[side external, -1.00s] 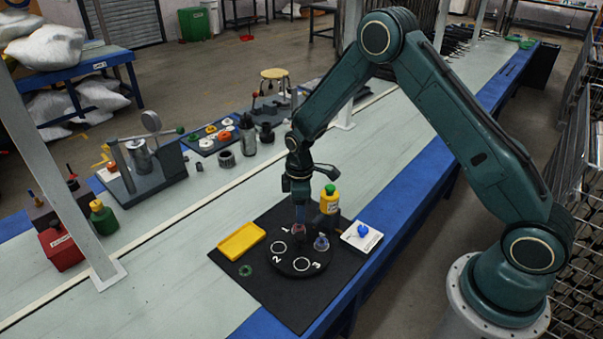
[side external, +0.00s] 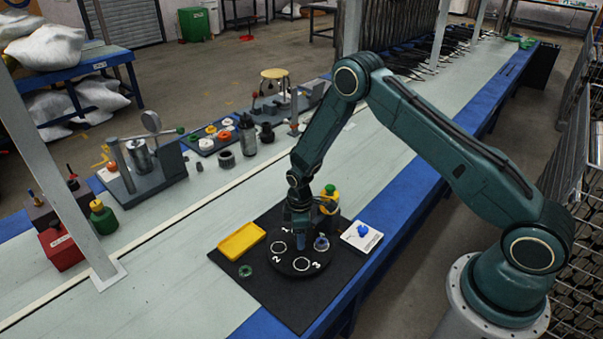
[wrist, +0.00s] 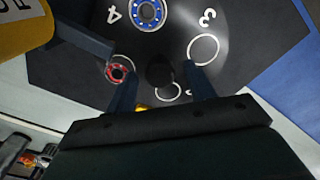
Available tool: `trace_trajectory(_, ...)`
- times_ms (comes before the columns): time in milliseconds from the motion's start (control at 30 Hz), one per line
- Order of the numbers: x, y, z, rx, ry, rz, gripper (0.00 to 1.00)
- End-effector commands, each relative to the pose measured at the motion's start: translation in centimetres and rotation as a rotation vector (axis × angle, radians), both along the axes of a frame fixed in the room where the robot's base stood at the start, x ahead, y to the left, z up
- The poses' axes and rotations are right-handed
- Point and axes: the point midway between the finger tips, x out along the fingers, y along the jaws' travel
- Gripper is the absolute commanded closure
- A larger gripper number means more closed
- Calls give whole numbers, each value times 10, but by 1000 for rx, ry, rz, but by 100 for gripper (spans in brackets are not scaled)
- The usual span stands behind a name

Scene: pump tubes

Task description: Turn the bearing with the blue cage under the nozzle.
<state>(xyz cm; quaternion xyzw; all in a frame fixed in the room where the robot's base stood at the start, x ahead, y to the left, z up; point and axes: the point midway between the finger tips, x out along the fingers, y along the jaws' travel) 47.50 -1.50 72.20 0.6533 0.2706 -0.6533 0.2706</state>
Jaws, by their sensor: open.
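The round black turntable (side external: 298,270) carries painted numbers and rings. The bearing with the blue cage (wrist: 147,13) lies at number 4; in the side view it shows (side external: 321,243) just right of my gripper. A bearing with a red cage (wrist: 120,70) lies at another place, by the end of the dark nozzle arm (wrist: 85,38) coming from the yellow bottle (side external: 329,204). My gripper (wrist: 160,88) is open, pointing down low over the turntable. Its fingers stand on either side of the dark centre knob (wrist: 160,72), apparently clear of it. The red-caged bearing is hidden in the side view.
A yellow tray (side external: 241,240) and a green ring (side external: 245,271) lie on the black mat (side external: 290,310) left of the turntable. The bottle and nozzle arm stand close to my gripper.

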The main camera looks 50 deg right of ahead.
Motion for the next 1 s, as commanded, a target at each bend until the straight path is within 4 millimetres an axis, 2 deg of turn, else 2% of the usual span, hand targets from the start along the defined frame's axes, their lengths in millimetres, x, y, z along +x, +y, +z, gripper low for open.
trace_trajectory(200,0,0,0,0,0,0,46)
trace_trajectory(400,0,0,0,0,0,0,85)
trace_trajectory(500,0,0,0,0,0,0,100)
trace_trajectory(1000,0,0,0,0,0,44,100)
